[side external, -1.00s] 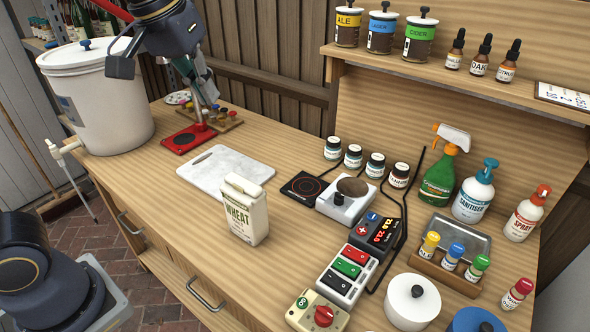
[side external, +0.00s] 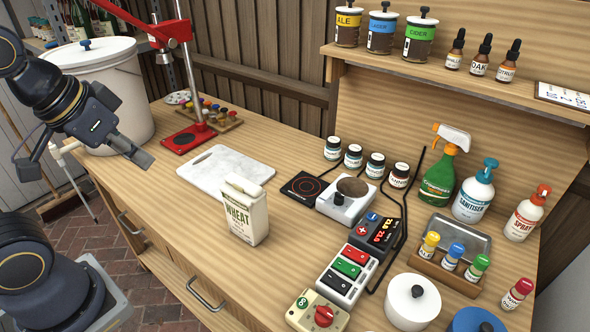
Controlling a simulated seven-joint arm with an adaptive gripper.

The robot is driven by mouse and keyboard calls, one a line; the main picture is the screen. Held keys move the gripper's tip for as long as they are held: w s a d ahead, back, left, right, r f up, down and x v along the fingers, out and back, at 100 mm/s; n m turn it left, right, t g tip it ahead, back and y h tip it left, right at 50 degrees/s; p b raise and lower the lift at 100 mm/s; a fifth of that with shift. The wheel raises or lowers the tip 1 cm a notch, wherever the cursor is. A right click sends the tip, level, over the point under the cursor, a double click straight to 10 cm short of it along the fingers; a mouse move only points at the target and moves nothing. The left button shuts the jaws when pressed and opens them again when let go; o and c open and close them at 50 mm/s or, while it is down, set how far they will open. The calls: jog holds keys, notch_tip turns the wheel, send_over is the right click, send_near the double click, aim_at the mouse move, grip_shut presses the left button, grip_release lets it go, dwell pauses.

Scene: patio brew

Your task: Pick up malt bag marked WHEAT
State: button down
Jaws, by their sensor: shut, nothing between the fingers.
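The malt bag marked WHEAT (side external: 246,212) is a small cream paper bag with dark lettering. It stands upright on the wooden bench, just in front of the marble board's near right corner. My gripper (side external: 143,160) is at the left, over the bench's left front edge and in front of the white bucket. It is shut and empty, its fingers pointing down and to the right. It is well apart from the bag, to the bag's left.
A white marble board (side external: 213,172) lies left of the bag. A red bottle capper (side external: 190,138) stands behind it. A white lidded bucket (side external: 120,95) is at the back left. A scale (side external: 345,205), a switch box (side external: 347,272) and a red-knobbed box (side external: 316,314) stand right of the bag.

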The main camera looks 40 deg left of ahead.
jog(key=shift+c, duration=1)
grip_release()
